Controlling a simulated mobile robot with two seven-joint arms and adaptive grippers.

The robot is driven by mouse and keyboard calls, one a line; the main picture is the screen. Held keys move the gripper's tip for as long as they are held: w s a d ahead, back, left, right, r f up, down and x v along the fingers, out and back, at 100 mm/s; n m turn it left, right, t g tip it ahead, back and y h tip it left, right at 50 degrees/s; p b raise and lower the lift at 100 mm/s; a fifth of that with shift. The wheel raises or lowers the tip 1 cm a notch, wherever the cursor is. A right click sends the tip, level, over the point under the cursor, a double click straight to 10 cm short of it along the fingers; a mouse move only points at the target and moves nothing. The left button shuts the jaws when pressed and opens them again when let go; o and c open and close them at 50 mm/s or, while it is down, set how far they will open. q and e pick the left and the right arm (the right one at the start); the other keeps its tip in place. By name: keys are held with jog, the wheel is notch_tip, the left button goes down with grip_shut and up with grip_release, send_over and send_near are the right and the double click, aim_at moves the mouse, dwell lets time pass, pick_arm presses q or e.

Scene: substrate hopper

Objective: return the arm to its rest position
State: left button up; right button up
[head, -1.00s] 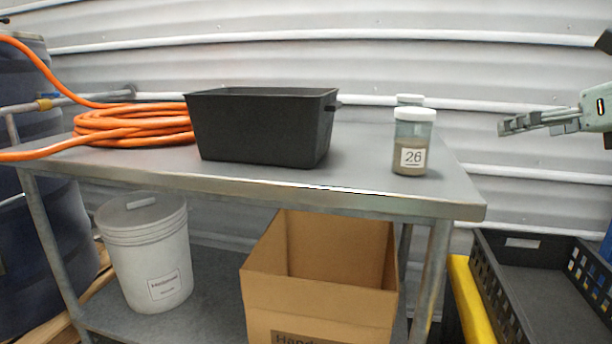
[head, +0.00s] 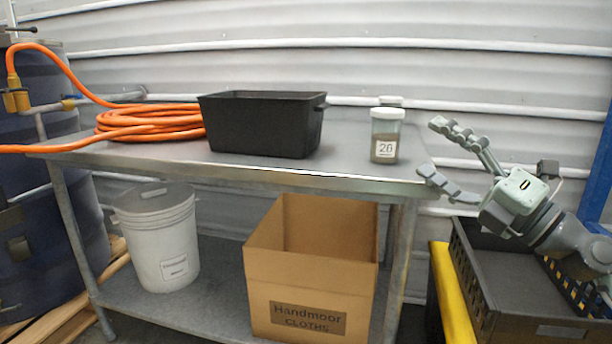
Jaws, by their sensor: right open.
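My right gripper (head: 436,148) is open and empty at the right of the head view. Its fingers are spread and point left, beside the right end of the metal table (head: 300,177). The gripper's body and arm show in front of the black crate at the lower right. My left gripper is not in view.
On the table are a black bin (head: 262,126) and a coiled orange hose (head: 150,124). On the shelf below stand a white bucket (head: 165,240) and a cardboard box (head: 309,262). A black crate (head: 470,290) and a yellow bar (head: 447,295) are at right.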

jog(key=w+d+f+m+t+h, duration=0.1)
jog(key=d+f+m+t+h, duration=0.1)
jog(key=d+f+m+h, duration=0.55)
jog(key=w+d+f+m+t+h, duration=0.2)
jog(key=d+f+m+h, duration=0.2)
jog(key=f+m+h, duration=0.6)
jog(key=s+d+f+m+g+p, duration=0.1)
jog(key=s+d+f+m+g, duration=0.2)
jog(key=f, duration=0.5)
jog(key=s+f+m+g+p, duration=0.1)
jog(key=s+f+m+g, duration=0.3)
jog(key=f, duration=0.4)
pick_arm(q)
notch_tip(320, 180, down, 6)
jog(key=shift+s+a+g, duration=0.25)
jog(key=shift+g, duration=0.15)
pick_arm(e)
jog(key=s+a+f+m+g+y, duration=0.1)
jog(key=s+f+g, duration=0.4)
jog(key=s+f, duration=0.6)
jog(key=s+a+f+m+g+y, duration=0.1)
jog(key=s+a+f+m+g, duration=0.2)
jog(key=s+f, duration=0.8)
jog(key=s+a+g, duration=0.1)
jog(key=a+g, duration=0.1)
jog(key=a, duration=0.1)
jog(key=shift+a+f+m+g, duration=0.3)
jog(key=shift+f+m+g, duration=0.05)
jog(key=shift+f+g, duration=0.05)
